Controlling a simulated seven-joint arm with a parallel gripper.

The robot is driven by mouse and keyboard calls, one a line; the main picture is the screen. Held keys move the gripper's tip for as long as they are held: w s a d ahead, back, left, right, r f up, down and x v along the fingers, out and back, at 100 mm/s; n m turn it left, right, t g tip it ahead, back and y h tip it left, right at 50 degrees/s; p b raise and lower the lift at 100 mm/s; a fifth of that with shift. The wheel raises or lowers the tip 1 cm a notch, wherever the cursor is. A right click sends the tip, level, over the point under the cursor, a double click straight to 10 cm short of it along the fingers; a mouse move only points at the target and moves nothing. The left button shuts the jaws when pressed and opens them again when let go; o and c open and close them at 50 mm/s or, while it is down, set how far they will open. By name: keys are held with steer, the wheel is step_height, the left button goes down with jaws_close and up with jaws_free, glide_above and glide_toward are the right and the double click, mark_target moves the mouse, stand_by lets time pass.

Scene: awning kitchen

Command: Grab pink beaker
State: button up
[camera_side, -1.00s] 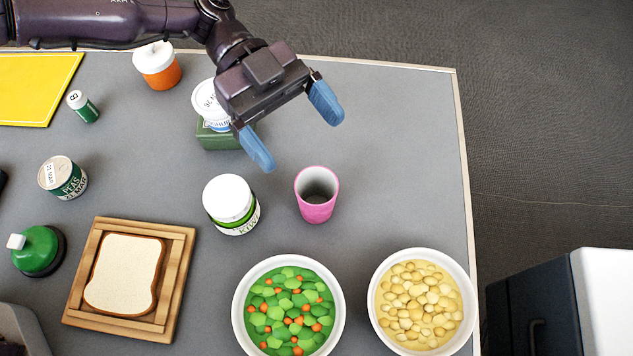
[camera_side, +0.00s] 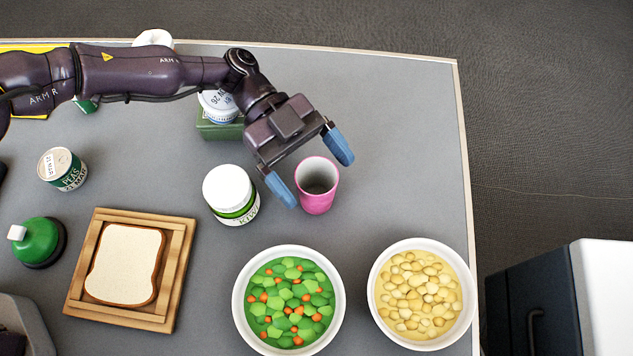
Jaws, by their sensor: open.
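The pink beaker (camera_side: 317,200) stands upright on the grey table, its open top facing up. My gripper (camera_side: 311,168) is open, with its two blue fingers spread. In the picture the left finger overlaps the beaker's left edge and the right finger lies above and right of its rim. The beaker shows between the fingertips. I cannot tell from this view how high the fingers are or whether they touch it.
A white jar with a green label (camera_side: 229,193) stands close left of the beaker. Below are a bowl of peas and carrots (camera_side: 242,325) and a bowl of yellow pieces (camera_side: 376,315). A green box (camera_side: 218,131) is behind. The table right of the beaker is clear.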

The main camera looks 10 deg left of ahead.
steer(key=c, duration=1)
